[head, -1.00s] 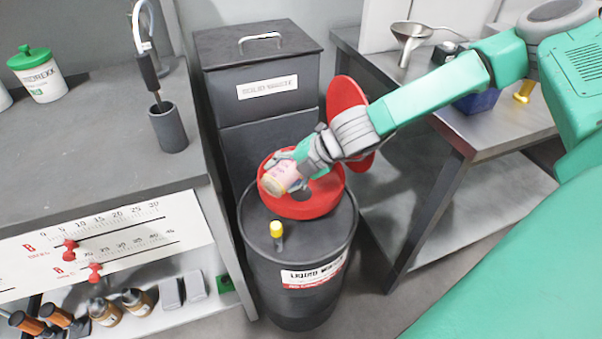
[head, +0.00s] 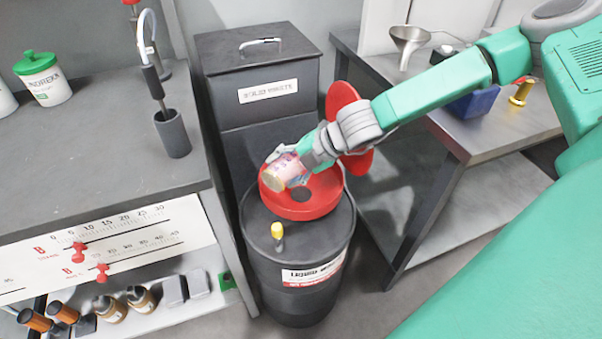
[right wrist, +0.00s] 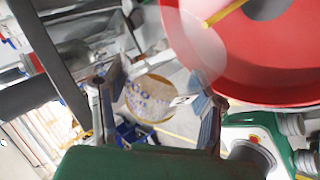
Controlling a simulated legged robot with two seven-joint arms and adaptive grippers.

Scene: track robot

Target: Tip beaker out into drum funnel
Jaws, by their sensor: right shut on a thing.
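My right gripper (head: 292,165) is shut on the beaker (head: 276,176), a small clear vessel with pinkish and pale parts. The beaker is tipped well over above the left part of the red drum funnel (head: 300,208), its outer end pointing to the lower left. The funnel sits on the black liquid waste drum (head: 297,262), and its dark centre hole is visible. In the right wrist view the fingers stand either side of the beaker (right wrist: 152,98), with the red funnel (right wrist: 265,60) at the upper right. I cannot tell whether liquid is flowing. My left gripper is not in view.
The red funnel lid (head: 343,98) stands open behind my right wrist. A yellow-capped fitting (head: 278,231) rises from the drum top. A solid waste bin (head: 258,85) stands behind, a dark bench (head: 90,150) at left, a metal table (head: 470,130) at right.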

